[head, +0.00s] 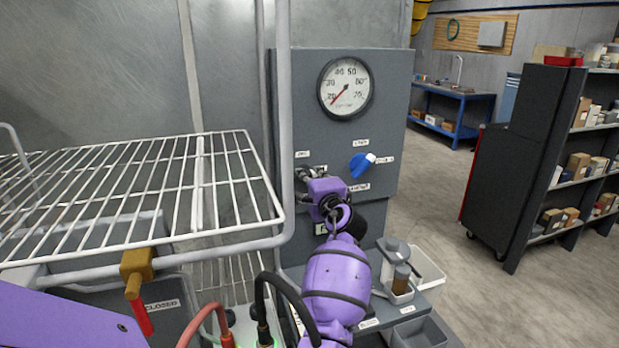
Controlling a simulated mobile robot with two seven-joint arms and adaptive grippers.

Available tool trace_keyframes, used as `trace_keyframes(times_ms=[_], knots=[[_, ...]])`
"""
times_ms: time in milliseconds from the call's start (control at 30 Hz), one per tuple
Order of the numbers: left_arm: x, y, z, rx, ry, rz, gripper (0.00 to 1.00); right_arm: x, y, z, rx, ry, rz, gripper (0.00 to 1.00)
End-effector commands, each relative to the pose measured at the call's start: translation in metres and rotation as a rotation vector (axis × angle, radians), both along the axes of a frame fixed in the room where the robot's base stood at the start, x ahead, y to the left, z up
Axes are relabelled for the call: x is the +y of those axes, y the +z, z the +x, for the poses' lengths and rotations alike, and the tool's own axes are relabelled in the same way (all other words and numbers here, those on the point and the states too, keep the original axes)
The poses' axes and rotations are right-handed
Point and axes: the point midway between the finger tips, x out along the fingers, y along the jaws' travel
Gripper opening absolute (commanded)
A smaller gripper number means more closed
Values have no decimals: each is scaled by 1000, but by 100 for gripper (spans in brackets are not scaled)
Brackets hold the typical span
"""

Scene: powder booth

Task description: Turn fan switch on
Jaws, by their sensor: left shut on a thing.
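A grey control panel (385,95) stands upright in the middle of the head view, with a round gauge above and small white labels below. My left gripper (306,179) is at the left part of the panel, below a small label. It is shut on a small switch there, which the fingers and purple wrist almost wholly hide, so its position and its label cannot be read. A blue knob with a white tip (361,165) sits to the right of the gripper, its tip pointing up and right. My right gripper is not in view.
A white wire rack (150,190) and its upright post lie close to the left of the arm. A brass and red valve handle (138,290) hangs below it. Trays with jars (400,280) stand below the panel. A dark shelf (520,140) stands right; floor between is clear.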

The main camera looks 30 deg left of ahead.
Motion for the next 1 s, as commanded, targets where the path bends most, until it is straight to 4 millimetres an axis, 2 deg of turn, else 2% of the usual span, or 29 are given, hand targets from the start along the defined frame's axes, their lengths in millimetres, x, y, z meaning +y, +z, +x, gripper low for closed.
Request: trace_keyframes(times_ms=[233, 267, 400, 767, 1000], knots=[[-1, 0, 0, 1, -2, 3, 0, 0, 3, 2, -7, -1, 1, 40], [-1, 0, 0, 1, -2, 3, 14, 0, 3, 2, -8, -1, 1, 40], [0, 0, 0, 1, -1, 2, 29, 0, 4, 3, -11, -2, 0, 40], [-4, -1, -3, 1, -1, 1, 29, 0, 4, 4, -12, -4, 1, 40], [-36, -1, -30, 1, -1, -1, 29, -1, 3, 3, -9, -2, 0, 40]])
